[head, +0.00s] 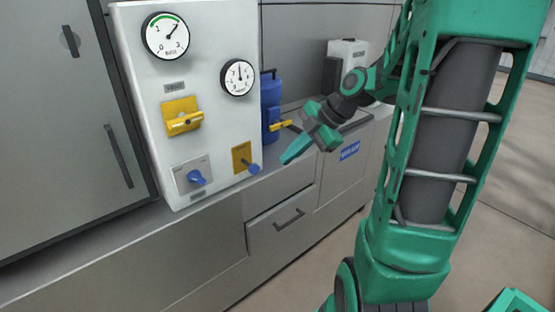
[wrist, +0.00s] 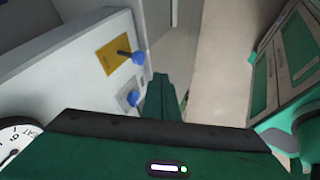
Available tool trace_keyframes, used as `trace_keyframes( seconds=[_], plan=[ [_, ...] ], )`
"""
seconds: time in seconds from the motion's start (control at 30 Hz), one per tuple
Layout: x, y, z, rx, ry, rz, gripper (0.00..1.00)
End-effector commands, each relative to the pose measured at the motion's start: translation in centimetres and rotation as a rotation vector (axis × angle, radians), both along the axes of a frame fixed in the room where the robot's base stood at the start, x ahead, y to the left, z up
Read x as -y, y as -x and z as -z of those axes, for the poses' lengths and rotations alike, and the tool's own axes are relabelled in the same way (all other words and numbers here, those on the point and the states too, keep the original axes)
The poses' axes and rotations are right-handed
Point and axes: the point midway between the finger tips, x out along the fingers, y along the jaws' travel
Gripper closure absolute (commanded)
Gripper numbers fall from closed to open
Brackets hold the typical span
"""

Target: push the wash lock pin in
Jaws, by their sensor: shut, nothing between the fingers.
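A white panel (head: 215,100) carries two blue knobs low on its face. One blue knob (head: 254,168) stands out on a dark stem from a yellow plate (head: 241,157); I take it to be the lock pin, but no label is readable. The other blue knob (head: 197,177) sits on a grey plate to its left. Both also show in the wrist view, the yellow-plate knob (wrist: 138,57) farther up and the grey-plate knob (wrist: 133,98) left of the fingers. My gripper (head: 287,160) is shut and empty, in front of the panel's right side, seemingly apart from both knobs.
A yellow valve handle (head: 184,123) and two gauges (head: 238,77) are above on the panel. A blue canister (head: 271,105) with a yellow lever (head: 281,125) stands behind. The panel rests on a grey counter with a drawer (head: 281,222). Floor is open at right.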

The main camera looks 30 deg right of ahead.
Motion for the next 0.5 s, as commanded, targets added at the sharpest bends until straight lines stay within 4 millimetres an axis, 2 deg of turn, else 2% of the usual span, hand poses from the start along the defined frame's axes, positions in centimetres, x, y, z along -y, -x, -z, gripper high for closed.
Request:
trace_keyframes(
  seconds=[0.5],
  plan=[
    [-3.9, -4.0, 7.2, -0.003, 0.0, -0.002, 1.0]
  ],
)
